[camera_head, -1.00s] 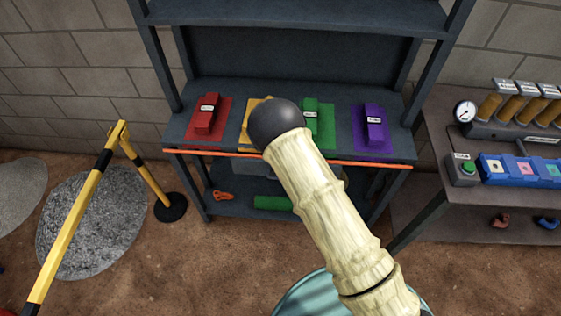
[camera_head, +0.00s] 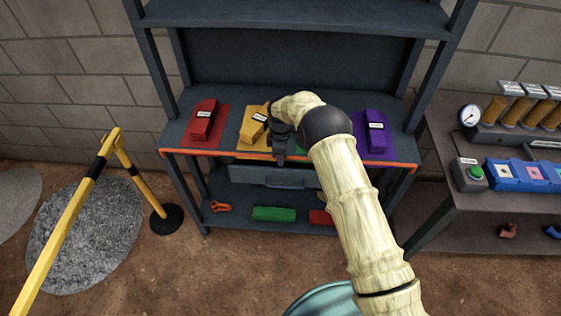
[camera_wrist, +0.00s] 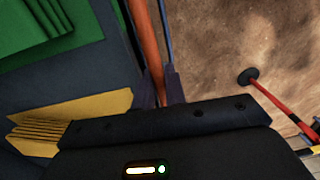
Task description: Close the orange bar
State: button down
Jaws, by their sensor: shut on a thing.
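The orange bar (camera_head: 195,153) runs level along the front edge of the grey workbench (camera_head: 184,120), from its left end to its right end. My arm hides part of it. My gripper (camera_head: 279,158) is at the bar, left of its middle, in front of the yellow block. In the wrist view the bar (camera_wrist: 146,40) passes between the two dark fingers of my gripper (camera_wrist: 159,91), which are shut on it. Just how the fingertips touch the bar is hard to see.
Red (camera_head: 202,124), yellow (camera_head: 254,126) and purple (camera_head: 375,135) blocks sit on matching mats; the green one is mostly hidden. A grey drawer (camera_head: 250,176) is below. A yellow-black barrier (camera_head: 75,212) stands left, a control table (camera_head: 470,199) right.

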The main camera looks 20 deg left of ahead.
jog(key=shift+w+f+g+b, duration=0.25)
jog(key=shift+g+b, duration=0.25)
jog(key=shift+b, duration=0.15)
jog(key=shift+a+r+g+b, duration=0.1)
jog(key=shift+g+b, duration=0.3)
jog(key=c, duration=1.5)
grip_release()
jog(key=shift+c, duration=0.2)
